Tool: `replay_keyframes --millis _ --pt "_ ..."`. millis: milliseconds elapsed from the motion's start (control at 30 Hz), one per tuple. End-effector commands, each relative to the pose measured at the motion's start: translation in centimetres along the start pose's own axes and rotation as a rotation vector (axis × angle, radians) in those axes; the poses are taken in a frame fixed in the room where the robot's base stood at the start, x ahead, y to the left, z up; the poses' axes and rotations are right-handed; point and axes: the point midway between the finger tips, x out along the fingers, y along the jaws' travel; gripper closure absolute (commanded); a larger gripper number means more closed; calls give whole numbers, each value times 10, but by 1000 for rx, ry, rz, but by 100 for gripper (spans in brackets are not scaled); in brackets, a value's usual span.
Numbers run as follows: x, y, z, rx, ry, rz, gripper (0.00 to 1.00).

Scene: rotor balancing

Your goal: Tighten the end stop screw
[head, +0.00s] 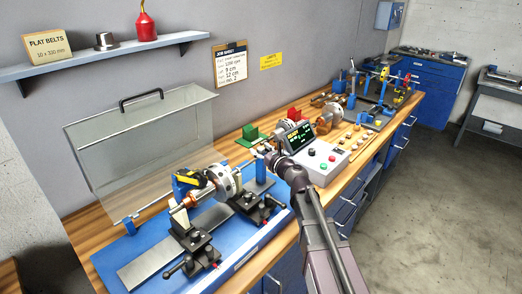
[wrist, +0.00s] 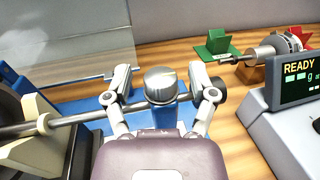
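The rotor (head: 225,182) lies on its shaft across the balancing stand at the front left of the bench. In the wrist view the shaft (wrist: 75,120) runs in from the left toward my gripper (wrist: 160,78). A shiny rounded metal piece (wrist: 160,84) sits between my two fingers, with a visible gap on each side. A dark round knob (wrist: 214,88) shows just right of the right finger, partly hidden by it. I cannot tell which of these two is the end stop screw. In the head view my gripper (head: 268,151) is beside the top of a blue post (head: 261,168).
A clear guard (head: 150,140) stands behind the stand. A control box (head: 318,160) reading READY stands close on the right. Green (head: 250,133) and red (head: 293,115) blocks and another rotor (head: 328,119) lie farther back on the wooden bench.

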Motion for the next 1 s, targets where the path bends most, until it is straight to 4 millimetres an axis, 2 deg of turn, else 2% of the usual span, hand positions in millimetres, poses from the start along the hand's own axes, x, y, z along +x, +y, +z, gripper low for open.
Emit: replay_keyframes --millis 267,467,1000 --pt "-2 0 0 0 0 -1 27" --pt "-14 0 0 0 0 -1 27" --pt "-94 2 0 0 0 -2 27"
